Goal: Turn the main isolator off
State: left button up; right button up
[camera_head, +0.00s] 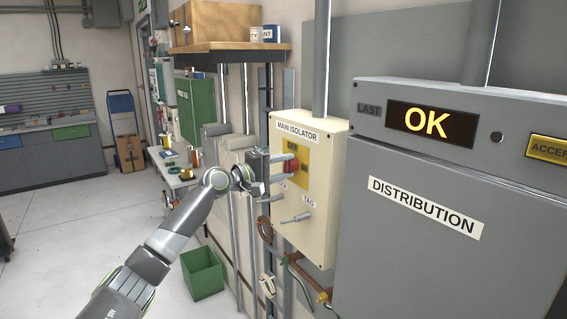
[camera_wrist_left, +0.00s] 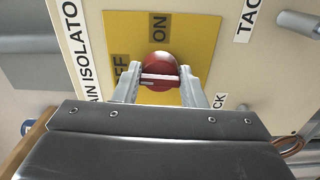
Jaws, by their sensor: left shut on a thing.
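The main isolator (camera_head: 319,147) is a cream wall box with a yellow plate and a red rotary handle (camera_head: 291,166). My left gripper (camera_head: 282,177) is at the box front, shut on the red handle. In the left wrist view the red handle (camera_wrist_left: 159,72) sits between both fingers, its bar with a white line lying left to right. The "ON" label (camera_wrist_left: 159,27) is above the handle there; the "OFF" label (camera_wrist_left: 121,70) is to its left, partly hidden by a finger. My right gripper is out of view.
A small grey lever (camera_head: 296,218) sticks out below the handle, near a "TAG" label. The grey distribution cabinet (camera_head: 450,210) stands to the right; its display (camera_head: 430,122) reads "OK". A green bin (camera_head: 203,273) is on the floor; open floor lies left.

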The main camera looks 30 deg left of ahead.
pick_arm(q)
jog(key=shift+n, duration=0.4)
jog(key=o, duration=1)
jog(key=shift+c, duration=0.2)
jog(key=shift+a, duration=0.1)
jog(key=shift+s, duration=0.1)
jog(key=shift+s+a+f, duration=0.1)
jog(key=shift+s+a, duration=0.05)
jog(key=shift+s, duration=0.1)
jog(key=b+v, duration=1.6)
jog(key=b, duration=0.9)
jog(key=shift+s, duration=0.35)
